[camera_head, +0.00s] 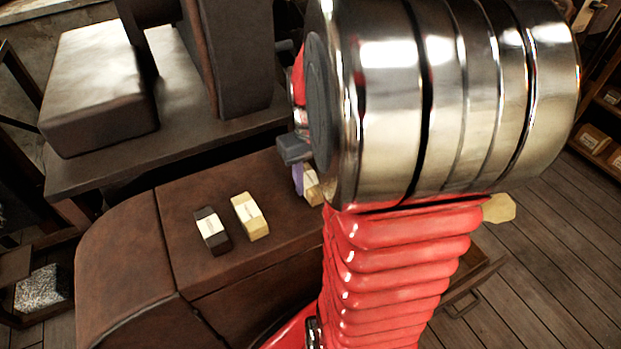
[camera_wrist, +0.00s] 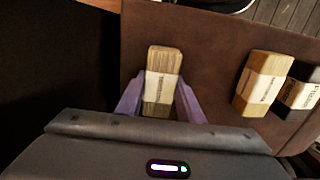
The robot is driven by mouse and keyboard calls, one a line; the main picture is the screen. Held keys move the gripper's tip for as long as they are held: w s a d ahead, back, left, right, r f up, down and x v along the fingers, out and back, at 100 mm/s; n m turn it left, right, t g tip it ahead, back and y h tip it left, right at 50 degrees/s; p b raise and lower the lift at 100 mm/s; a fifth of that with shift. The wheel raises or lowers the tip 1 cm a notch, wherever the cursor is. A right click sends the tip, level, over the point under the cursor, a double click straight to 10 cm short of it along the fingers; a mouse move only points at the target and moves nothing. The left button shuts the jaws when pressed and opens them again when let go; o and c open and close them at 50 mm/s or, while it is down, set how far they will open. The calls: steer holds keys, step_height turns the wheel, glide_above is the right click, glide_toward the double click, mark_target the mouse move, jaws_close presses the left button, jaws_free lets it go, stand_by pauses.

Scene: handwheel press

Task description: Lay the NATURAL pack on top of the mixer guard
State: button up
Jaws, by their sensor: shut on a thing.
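My gripper is shut on a tan pack (camera_wrist: 163,62) with a white paper band. The two purple fingers of my gripper (camera_wrist: 160,98) lie along its sides in the wrist view. In the head view my gripper (camera_head: 304,182) and the held pack (camera_head: 312,186) are partly hidden behind my arm. The held pack is at or just above the brown top; I cannot tell which. A yellower pack (camera_head: 250,216) and a dark brown pack (camera_head: 212,231) lie on that top, to its left. The band lettering is too small to read, and I cannot tell which part is the mixer guard.
The packs' brown top (camera_head: 172,212) belongs to a large housing with a rounded left end. Behind it, a dark machine table (camera_head: 175,150) carries a block (camera_head: 95,90) and an upright. Shelves (camera_head: 597,130) stand at the far right. Wooden floor shows at the right.

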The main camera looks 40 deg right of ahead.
mark_target(309, 179)
steer(key=shift+f, duration=0.1)
steer(key=o, duration=1.1)
step_height(309, 179, up, 12)
stand_by(0.7)
steer(key=s+a+n+t, duration=0.3)
steer(key=s+a+t, duration=0.1)
steer(key=a, duration=1.8)
steer(key=shift+r+t, duration=0.4)
steer(key=shift+t, duration=0.4)
steer(key=shift+s+a, duration=0.1)
